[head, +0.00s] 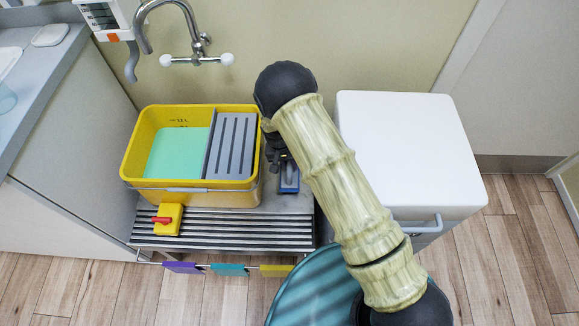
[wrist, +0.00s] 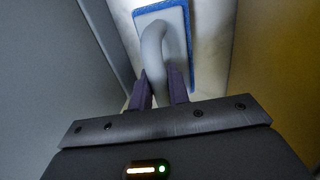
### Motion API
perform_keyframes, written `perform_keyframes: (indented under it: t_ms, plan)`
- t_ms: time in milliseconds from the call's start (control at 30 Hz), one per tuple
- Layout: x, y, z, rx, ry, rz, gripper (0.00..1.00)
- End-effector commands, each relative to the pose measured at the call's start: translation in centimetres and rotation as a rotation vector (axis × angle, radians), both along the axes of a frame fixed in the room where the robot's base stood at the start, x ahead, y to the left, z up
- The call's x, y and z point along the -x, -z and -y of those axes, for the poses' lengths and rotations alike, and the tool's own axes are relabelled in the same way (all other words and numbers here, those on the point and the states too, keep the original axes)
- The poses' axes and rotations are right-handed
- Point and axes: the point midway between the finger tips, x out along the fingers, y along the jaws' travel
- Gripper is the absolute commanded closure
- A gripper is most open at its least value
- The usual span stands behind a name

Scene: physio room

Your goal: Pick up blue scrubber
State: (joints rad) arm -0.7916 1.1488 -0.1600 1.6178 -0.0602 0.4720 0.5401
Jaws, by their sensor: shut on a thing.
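The blue scrubber (head: 289,177) stands at the right end of the slatted metal bench, just right of the yellow tub; my arm hides part of it in the head view. In the wrist view the scrubber (wrist: 186,22) shows a pale back with a blue edge and a grey curved handle. My gripper (wrist: 160,92) has its two purple fingers shut on the handle, one on each side. In the head view my gripper (head: 277,160) is mostly hidden beneath my arm.
The yellow tub (head: 254,190) with green liquid and a grey ribbed board stands close on the left. A white cabinet (head: 410,140) stands close on the right. A yellow block with a red part (head: 168,218) sits on the bench (head: 220,240). A tap (head: 197,50) is above.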

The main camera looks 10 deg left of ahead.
Motion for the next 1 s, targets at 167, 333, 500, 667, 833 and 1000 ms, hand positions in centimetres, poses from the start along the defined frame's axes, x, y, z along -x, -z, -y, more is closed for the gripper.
perform_keyframes:
  t_ms: [167, 333, 500, 667, 833, 1000]
  plan:
    - [-0.1, -4.0, -0.1, -0.003, -0.001, 0.002, 1.0]
    - [-0.1, -6.7, 0.0, -0.001, 0.0, 0.002, 1.0]
    - [0.0, -7.7, 0.0, 0.001, 0.0, 0.0, 1.0]
    - [0.0, -7.6, 0.0, 0.001, 0.0, -0.001, 1.0]
    - [0.0, -7.6, 0.0, 0.001, 0.0, 0.0, 1.0]
    - [0.0, -7.6, 0.0, 0.0, 0.0, 0.0, 0.88]
